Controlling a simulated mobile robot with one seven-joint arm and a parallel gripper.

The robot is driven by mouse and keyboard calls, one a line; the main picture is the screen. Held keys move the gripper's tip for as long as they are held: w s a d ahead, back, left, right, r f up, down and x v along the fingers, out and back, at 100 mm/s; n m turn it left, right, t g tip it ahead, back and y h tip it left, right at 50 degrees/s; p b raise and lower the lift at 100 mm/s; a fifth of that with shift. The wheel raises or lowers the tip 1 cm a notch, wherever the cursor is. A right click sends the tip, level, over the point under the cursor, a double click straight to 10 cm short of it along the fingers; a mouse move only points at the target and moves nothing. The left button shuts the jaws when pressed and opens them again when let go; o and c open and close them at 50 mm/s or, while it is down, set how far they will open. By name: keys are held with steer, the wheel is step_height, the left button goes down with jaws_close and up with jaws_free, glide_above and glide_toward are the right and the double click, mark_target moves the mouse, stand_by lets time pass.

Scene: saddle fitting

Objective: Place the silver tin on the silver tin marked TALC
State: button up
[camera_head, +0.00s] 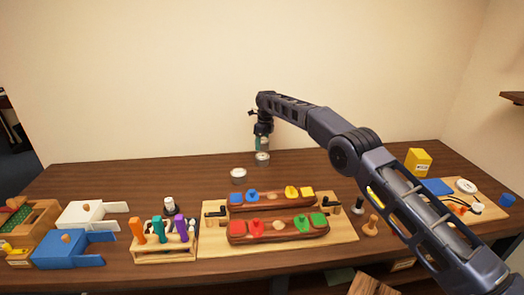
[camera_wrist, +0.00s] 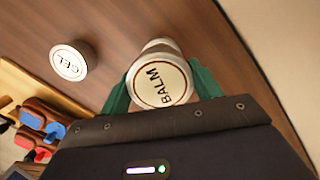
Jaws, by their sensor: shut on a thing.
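My gripper (camera_head: 263,144) is shut on a silver tin whose lid reads BALM (camera_wrist: 160,85), between green fingers (camera_wrist: 158,88) in the wrist view. In the head view a second silver tin (camera_head: 262,158) stands on the table directly below the gripper. A pale edge behind the held tin in the wrist view seems to be this lower tin (camera_wrist: 160,44). Its lid is covered, so I cannot read a TALC mark. I cannot tell whether the two tins touch. A third silver tin (camera_head: 238,175), marked GEL in the wrist view (camera_wrist: 69,62), stands apart to the left.
A wooden board with coloured knobbed blocks (camera_head: 278,225) lies in front of the tins. A tool rack (camera_head: 165,240) and blue and white boxes (camera_head: 70,250) are at left. A yellow box (camera_head: 418,162) stands at right. The table behind the tins is clear.

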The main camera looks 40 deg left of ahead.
mark_target(262, 148)
steer(key=shift+f, duration=2)
steer(key=shift+f, duration=0.15)
steer(key=o, duration=1.1)
steer(key=r, duration=0.4)
steer(key=d+r, duration=0.1)
steer(key=r, duration=0.7)
steer(key=shift+w+d+r, duration=0.15)
steer(key=shift+d, duration=0.05)
